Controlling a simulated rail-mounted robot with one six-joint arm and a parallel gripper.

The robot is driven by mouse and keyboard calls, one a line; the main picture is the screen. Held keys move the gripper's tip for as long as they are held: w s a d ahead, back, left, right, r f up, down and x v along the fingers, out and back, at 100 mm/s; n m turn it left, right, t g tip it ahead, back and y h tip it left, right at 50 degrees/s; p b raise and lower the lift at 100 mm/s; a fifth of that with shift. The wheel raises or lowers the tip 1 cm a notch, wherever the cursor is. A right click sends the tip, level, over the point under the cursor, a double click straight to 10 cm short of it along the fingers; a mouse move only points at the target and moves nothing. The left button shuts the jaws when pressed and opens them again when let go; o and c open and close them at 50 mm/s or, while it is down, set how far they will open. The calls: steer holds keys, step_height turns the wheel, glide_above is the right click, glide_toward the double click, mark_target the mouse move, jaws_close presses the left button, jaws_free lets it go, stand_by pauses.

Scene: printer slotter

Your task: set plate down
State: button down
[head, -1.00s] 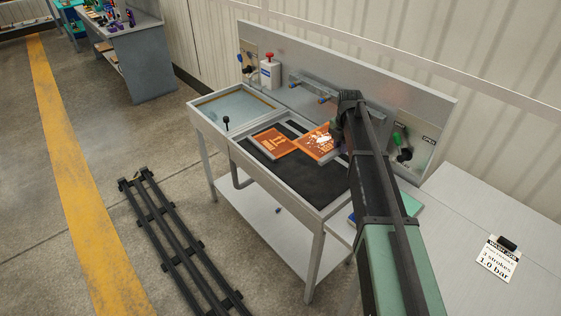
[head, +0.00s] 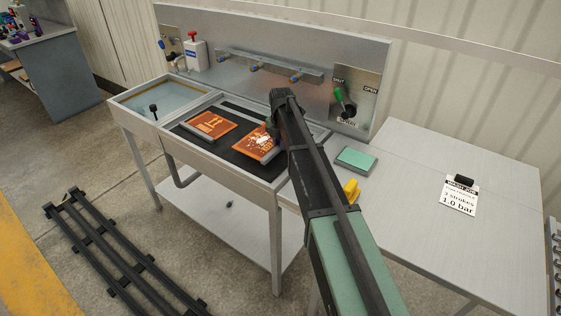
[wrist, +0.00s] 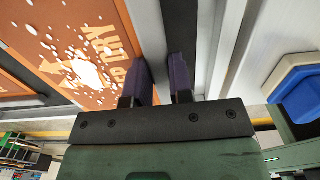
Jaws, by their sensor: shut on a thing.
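An orange plate with white splotches (head: 257,147) is at the right part of the dark washing bay (head: 228,160), very low over it or on it; I cannot tell which. My gripper (head: 273,128) is at the plate's right end, shut on it. In the wrist view the two dark fingers (wrist: 160,78) stand beside the plate's lettered face (wrist: 98,30); the exact contact is hard to see. A second orange plate with a pale printed mark (head: 210,124) lies to the left in the same bay, with a small gap between the two.
A shallow water basin (head: 150,102) is left of the bay. On the right table are a green pad (head: 355,160), a yellow item (head: 351,191) and a job card (head: 459,194).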

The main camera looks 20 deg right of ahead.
mark_target(281, 157)
step_height(281, 157, down, 5)
steer(key=b, duration=0.4)
steer(key=shift+r, duration=0.55)
steer(key=shift+f, duration=0.25)
steer(key=c, duration=1)
jaws_free()
